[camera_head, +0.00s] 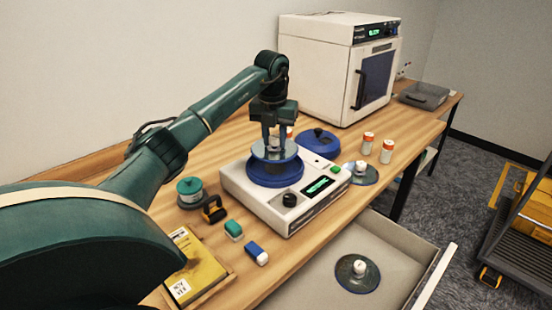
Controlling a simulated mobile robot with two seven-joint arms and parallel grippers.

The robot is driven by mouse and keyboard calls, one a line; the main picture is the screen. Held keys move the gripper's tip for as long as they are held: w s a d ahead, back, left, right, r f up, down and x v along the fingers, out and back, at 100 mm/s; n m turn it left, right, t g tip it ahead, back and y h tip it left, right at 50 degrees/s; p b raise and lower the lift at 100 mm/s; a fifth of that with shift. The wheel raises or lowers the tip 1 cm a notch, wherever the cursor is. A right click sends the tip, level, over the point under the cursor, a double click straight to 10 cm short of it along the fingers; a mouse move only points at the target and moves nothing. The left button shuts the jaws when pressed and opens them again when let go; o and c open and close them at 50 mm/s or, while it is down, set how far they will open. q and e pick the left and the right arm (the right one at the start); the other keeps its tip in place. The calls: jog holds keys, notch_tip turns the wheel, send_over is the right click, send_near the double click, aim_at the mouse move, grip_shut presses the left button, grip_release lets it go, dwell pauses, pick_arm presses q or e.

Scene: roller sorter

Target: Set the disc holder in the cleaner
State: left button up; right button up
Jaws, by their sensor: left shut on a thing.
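My left gripper (272,136) points straight down and is shut on a disc holder (264,155), a flat grey disc with an upright knob. The held disc is level, right over the round blue basin (275,176) of a low white machine (246,194), which looks like the cleaner. I cannot tell whether the disc touches the basin. The machine has a black knob and a lit green display. A similar disc with a white knob (361,172) lies at the machine's right end. Another (358,273) lies in the open drawer. My right gripper is not in view.
A blue lid (318,141) lies behind the machine. Two orange-and-white bottles (387,151) stand to its right. A large white cabinet (326,72) and a grey tray (424,96) stand at the back. Small items, a green-topped tin (190,192) and a yellow book (198,263) lie left. The drawer (408,257) juts out in front.

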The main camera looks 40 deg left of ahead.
aim_at(274, 149)
pick_arm(q)
notch_tip(274, 149, down, 6)
jog(key=shift+r, duration=0.1)
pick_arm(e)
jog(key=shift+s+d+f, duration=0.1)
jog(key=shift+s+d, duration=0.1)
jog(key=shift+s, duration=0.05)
pick_arm(q)
jog(key=shift+f, duration=0.2)
jog(key=o, duration=1)
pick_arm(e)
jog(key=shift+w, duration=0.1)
